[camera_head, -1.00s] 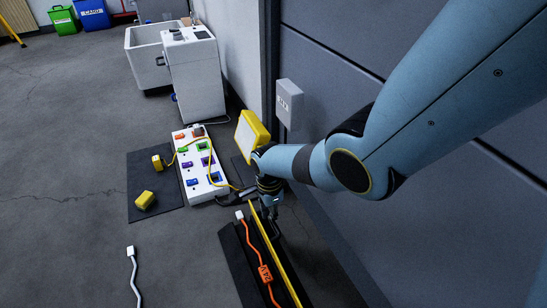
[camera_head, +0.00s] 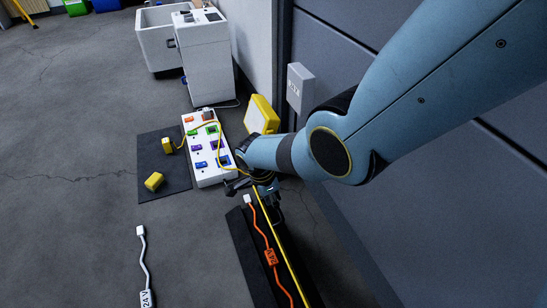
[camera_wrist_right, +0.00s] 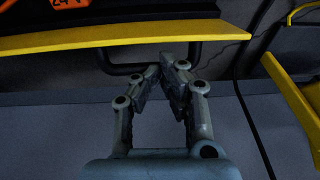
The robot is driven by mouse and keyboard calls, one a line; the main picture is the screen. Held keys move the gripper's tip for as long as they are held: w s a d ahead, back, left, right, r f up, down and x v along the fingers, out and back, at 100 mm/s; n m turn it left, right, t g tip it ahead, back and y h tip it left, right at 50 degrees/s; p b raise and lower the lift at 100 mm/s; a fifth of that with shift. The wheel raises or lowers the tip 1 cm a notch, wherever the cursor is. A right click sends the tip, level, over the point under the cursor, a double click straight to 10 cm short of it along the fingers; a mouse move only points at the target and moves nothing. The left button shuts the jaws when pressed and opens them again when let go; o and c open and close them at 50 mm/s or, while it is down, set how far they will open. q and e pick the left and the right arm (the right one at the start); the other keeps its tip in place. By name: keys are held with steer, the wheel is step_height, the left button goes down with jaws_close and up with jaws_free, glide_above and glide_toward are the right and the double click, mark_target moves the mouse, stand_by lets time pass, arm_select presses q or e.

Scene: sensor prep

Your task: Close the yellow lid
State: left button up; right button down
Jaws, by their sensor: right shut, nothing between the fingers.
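A yellow lid (camera_head: 263,113) with a paler face stands tilted up in the head view, beside the white board and partly hidden behind my right forearm. My right gripper (camera_head: 265,196) is below it in the picture, near the top end of a dark mat. In the right wrist view the fingers (camera_wrist_right: 175,66) are shut and empty, pointing toward a dark bar. A yellow strip (camera_wrist_right: 110,37) crosses the top of that view, and another yellow part (camera_wrist_right: 296,100) is at the right. I cannot tell whether the fingers touch any of them. My left gripper is not in view.
The white board (camera_head: 214,178) with coloured blocks stands beside a dark mat (camera_head: 160,200) holding yellow blocks. An orange cable (camera_head: 268,238) lies on the dark mat below my gripper. A white cable (camera_head: 144,265) lies on the floor. A grey wall box (camera_head: 299,88) is at right.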

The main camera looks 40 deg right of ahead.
steer(key=c, duration=1.4)
jaws_free()
steer(key=shift+s+a+f+g, duration=0.15)
steer(key=shift+s+f, duration=0.15)
steer(key=shift+s, duration=0.3)
steer(key=shift+s+a+f+g, duration=0.15)
steer(key=shift+s+f, duration=0.1)
steer(key=shift+s, duration=0.3)
steer(key=o, duration=0.9)
steer(key=shift+w, duration=0.15)
steer(key=o, duration=0.5)
steer(key=shift+w+d+r, duration=0.1)
steer(key=shift+w, duration=0.1)
steer(key=shift+c, duration=0.2)
steer(key=shift+o, duration=0.2)
steer(key=shift+w+d+r, duration=0.1)
steer(key=shift+w+r, duration=0.05)
steer(key=shift+w, duration=0.25)
steer(key=shift+w+r, duration=0.25)
steer(key=shift+r, duration=0.1)
steer(key=s+v, duration=0.1)
steer(key=v, duration=0.9)
steer(key=shift+s+a+r, duration=0.3)
steer(key=shift+s, duration=0.1)
